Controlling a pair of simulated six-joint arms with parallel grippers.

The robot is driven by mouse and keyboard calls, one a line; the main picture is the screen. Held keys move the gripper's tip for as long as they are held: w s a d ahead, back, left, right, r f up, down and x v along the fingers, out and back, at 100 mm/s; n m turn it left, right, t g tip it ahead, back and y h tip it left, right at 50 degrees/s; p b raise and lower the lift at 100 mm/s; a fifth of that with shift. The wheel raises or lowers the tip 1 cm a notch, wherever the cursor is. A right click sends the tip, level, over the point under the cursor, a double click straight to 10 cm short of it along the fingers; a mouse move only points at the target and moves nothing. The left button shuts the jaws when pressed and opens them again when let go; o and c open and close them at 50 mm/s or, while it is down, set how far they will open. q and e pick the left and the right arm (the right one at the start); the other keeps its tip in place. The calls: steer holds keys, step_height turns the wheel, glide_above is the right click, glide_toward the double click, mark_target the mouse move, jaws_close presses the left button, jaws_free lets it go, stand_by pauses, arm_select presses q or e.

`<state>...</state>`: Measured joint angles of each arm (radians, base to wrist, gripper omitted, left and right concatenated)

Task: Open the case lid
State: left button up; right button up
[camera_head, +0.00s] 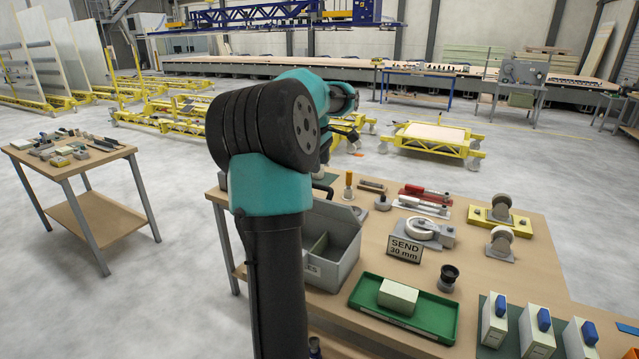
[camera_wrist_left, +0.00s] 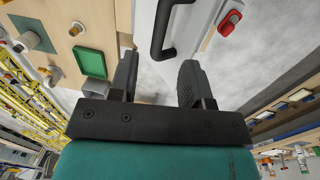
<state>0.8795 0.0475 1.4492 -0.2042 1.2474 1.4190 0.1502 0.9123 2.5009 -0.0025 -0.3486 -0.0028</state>
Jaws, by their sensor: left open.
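In the left wrist view a light grey surface (camera_wrist_left: 146,20), which looks like the case, carries a black bar handle (camera_wrist_left: 172,32). The handle is just beyond the fingertips, and I see no contact. In the head view part of the left gripper (camera_head: 345,135) shows dark behind my teal arm link. My right gripper is in neither view.
The workbench (camera_head: 540,270) holds a grey open bin (camera_head: 345,262), a green tray (camera_head: 440,318) with a pale block, a "SEND 30 mm" sign (camera_head: 404,249), castors and tools. A red part (camera_wrist_left: 230,22) is right of the handle. A side table (camera_head: 95,170) stands left.

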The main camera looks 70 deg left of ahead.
mark_target(322, 200)
arm_select(q)
steer(key=f, duration=0.7)
steer(key=shift+w+a, duration=0.3)
steer(key=shift+w, duration=0.05)
jaws_close()
